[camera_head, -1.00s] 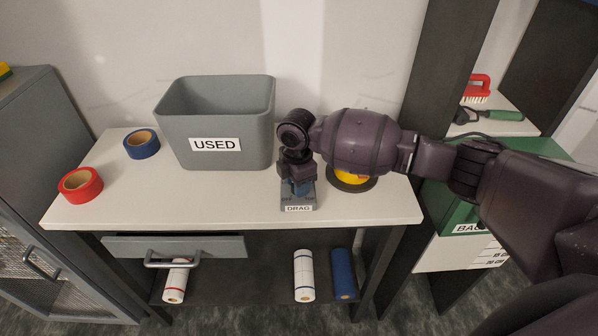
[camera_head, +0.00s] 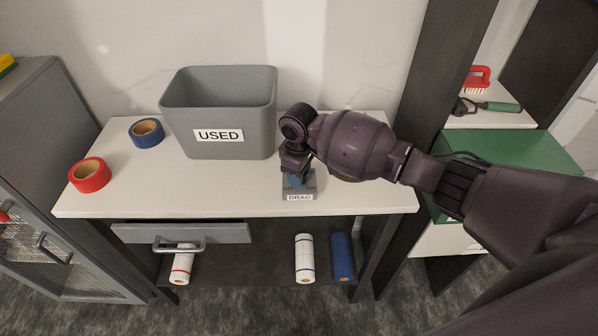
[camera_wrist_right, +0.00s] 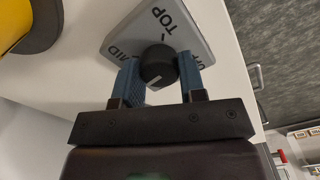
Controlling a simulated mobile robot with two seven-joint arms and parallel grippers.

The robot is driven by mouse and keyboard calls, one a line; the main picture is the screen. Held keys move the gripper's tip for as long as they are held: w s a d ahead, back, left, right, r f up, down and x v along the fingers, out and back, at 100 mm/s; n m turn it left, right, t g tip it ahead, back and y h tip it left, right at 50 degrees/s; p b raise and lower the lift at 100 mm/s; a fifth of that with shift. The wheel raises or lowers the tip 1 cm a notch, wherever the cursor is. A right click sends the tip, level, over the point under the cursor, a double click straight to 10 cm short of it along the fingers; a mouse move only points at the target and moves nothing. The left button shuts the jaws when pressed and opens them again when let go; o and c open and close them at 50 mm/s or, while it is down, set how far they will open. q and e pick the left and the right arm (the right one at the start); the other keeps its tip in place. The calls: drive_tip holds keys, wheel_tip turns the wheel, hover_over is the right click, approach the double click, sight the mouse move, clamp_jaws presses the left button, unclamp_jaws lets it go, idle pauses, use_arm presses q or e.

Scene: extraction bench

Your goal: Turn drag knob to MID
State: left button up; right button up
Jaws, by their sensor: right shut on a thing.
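The grey drag box (camera_head: 299,197), labelled DRAG, stands near the front edge of the white bench. The black drag knob (camera_wrist_right: 158,62) shows in the right wrist view, with a small white mark on the side toward my gripper. The words TOP and MID show on the box face around it; a third label is partly covered by a finger. My right gripper (camera_wrist_right: 159,68) has its blue fingers on either side of the knob, shut on it. In the head view my right gripper (camera_head: 297,179) comes down onto the box and hides the knob. My left gripper is not in view.
A grey bin (camera_head: 220,115) labelled USED stands left of the box. A blue tape roll (camera_head: 147,132) and red tape roll (camera_head: 90,175) lie farther left. A yellow thing with a dark base (camera_wrist_right: 28,25) is beside the box. A drawer (camera_head: 180,233) is below the bench top.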

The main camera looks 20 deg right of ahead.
drive_tip(key=m, duration=0.4)
drive_tip(key=shift+m, duration=0.3)
drive_tip(key=m, duration=0.5)
drive_tip(key=shift+m, duration=0.3)
drive_tip(key=o, duration=0.9)
wheel_tip(320, 180, up, 11)
drive_tip(key=shift+f, duration=0.1)
idle(0.6)
